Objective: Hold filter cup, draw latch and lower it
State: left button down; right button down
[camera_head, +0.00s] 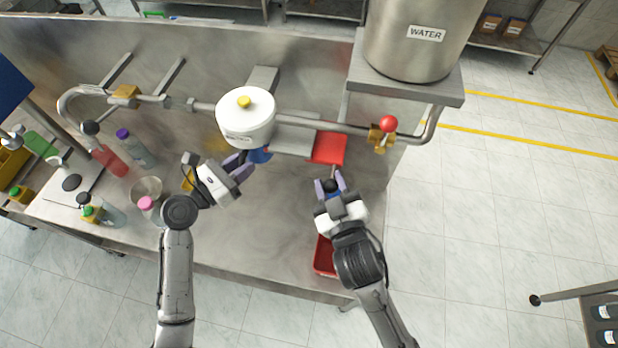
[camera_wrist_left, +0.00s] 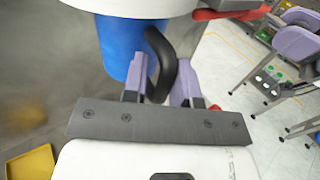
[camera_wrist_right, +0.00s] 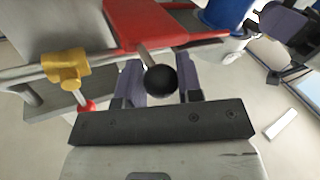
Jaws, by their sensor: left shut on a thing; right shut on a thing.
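The white filter housing (camera_head: 245,117) with a yellow knob sits on the pipe. The blue filter cup (camera_head: 260,155) shows below it, and in the left wrist view the cup (camera_wrist_left: 121,48) is directly under the white housing. My left gripper (camera_head: 238,165) is shut on the cup's black handle (camera_wrist_left: 160,62). A red block (camera_head: 328,147), also in the right wrist view (camera_wrist_right: 150,22), has a short rod with a black ball knob (camera_wrist_right: 160,80), apparently the latch. My right gripper (camera_head: 330,185) is shut on this knob. Its fingers hide part of the rod.
A steel water tank (camera_head: 415,45) stands on a shelf at upper right. A red-handled yellow valve (camera_head: 382,137) is on the pipe. Several bottles, including a red one (camera_head: 110,160), stand at left. A red tray (camera_head: 324,255) lies below my right gripper. The middle bench is clear.

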jog(key=shift+d+f, duration=0.1)
jog(key=shift+d, duration=0.05)
jog(key=c, duration=0.8)
grip_release()
jog(key=shift+s, duration=0.1)
jog(key=v, duration=1.2)
